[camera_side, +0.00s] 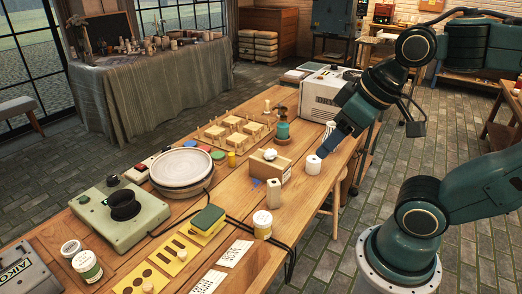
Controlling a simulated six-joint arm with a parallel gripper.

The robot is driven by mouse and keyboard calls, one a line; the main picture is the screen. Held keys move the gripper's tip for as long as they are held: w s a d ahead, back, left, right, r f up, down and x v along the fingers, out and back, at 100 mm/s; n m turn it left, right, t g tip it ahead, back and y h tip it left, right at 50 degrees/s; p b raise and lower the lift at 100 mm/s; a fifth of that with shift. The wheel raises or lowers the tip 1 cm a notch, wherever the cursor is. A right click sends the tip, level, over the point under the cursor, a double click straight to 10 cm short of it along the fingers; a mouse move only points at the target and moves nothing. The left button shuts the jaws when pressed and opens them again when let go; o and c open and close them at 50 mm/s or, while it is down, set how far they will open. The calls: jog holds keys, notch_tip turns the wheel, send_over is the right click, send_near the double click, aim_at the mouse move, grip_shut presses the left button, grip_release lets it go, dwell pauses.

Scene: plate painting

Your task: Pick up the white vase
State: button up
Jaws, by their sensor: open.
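A small white round piece (314,164) with a dark opening on top stands near the right edge of the wooden table (330,180). A taller cream-white piece (273,193) with a small opening stands to its left and nearer the camera. I cannot tell for sure which of the two is the white vase. My gripper (322,152) points down and left, with its tip just above and beside the round white piece. It is open and holds nothing that I can see. The gap between its fingers is hard to make out at this size.
A cardboard box (270,165) with a white lump on top stands left of my gripper, with a teal bottle (283,128) behind it. A turntable with a pale plate (181,168), a wooden rack (238,132) and a white machine (325,98) are also on the table.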

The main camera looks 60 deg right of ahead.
dwell(0.3)
jog(key=o, duration=0.4)
jog(key=w+d+m+t+h, duration=0.1)
jog(key=w+d+m+h, duration=0.3)
jog(key=w+d+m, duration=0.55)
jog(key=w+d+f+m+g+h, duration=0.1)
jog(key=w+d+m+h, duration=0.15)
jog(key=w+d, duration=0.45)
jog(key=w+d+f+m+h, duration=0.1)
jog(key=w+d+h, duration=0.15)
jog(key=d, duration=0.95)
jog(key=d+f+m+g+h, duration=0.1)
jog(key=d+f+h, duration=0.2)
jog(key=d, duration=0.5)
jog(key=d+f+m+g+h, duration=0.1)
jog(key=d+f+m+h, duration=0.2)
jog(key=d, duration=0.5)
jog(key=s+d+f+n+t+h, duration=0.1)
jog(key=s+d+f, duration=0.1)
jog(key=d+f, duration=0.2)
jog(key=s+d+f+n+t, duration=0.1)
jog(key=s+d+f+n, duration=0.1)
jog(key=f, duration=0.6)
jog(key=shift+d+f+t+h, duration=0.2)
jog(key=shift+d+t+h, duration=0.2)
jog(key=shift+d, duration=0.45)
